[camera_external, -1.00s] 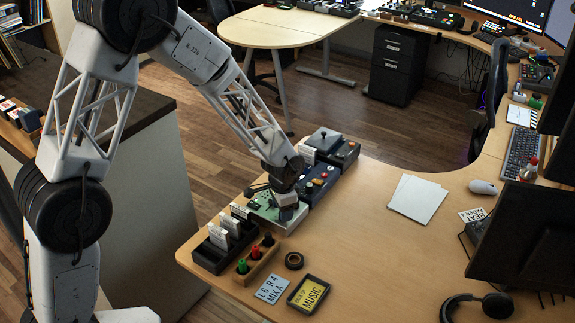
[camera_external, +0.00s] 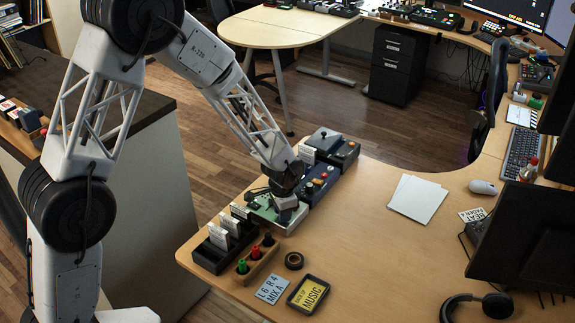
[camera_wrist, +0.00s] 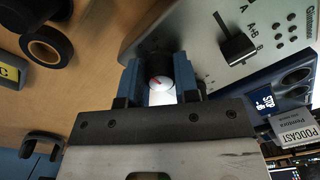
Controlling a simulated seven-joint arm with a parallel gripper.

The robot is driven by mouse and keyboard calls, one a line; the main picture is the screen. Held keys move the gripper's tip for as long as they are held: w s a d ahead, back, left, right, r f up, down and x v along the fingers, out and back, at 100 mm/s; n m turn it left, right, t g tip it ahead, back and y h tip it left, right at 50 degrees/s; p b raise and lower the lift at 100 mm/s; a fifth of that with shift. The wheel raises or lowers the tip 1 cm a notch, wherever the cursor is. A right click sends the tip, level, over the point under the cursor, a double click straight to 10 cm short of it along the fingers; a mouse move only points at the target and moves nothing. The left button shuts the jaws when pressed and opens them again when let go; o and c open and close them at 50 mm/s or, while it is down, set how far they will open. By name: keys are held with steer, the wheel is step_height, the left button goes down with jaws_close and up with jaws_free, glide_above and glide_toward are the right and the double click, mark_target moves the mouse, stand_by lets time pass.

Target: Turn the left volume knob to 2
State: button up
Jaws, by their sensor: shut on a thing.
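A pale green mixer (camera_external: 262,207) sits near the left edge of the desk, partly covered by my arm. In the wrist view its light panel (camera_wrist: 190,30) shows a black slider (camera_wrist: 237,47) and A, A+B, B lettering. My gripper (camera_wrist: 163,72) has its blue fingers on both sides of a small round knob (camera_wrist: 160,70) and is shut on it. The knob's dark top has a red pointer and a pale area. Its scale numbers cannot be read. In the external view my gripper (camera_external: 287,212) hides the knob.
A black card rack (camera_external: 212,254) and a wooden holder (camera_external: 258,265) with coloured plugs stand in front of the mixer. A tape roll (camera_external: 294,261), an "L6 R4 MIX A" card (camera_external: 272,289) and a MUSIC sign (camera_external: 309,293) lie nearby. A blue device (camera_external: 320,185) adjoins the mixer.

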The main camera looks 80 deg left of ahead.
steer(key=shift+m, duration=0.5)
steer(key=shift+a+m, duration=0.1)
steer(key=shift+m, duration=0.8)
steer(key=m, duration=0.4)
steer(key=shift+m, duration=0.4)
steer(key=o, duration=0.9)
steer(key=shift+o, duration=0.2)
steer(key=shift+r, duration=3.85)
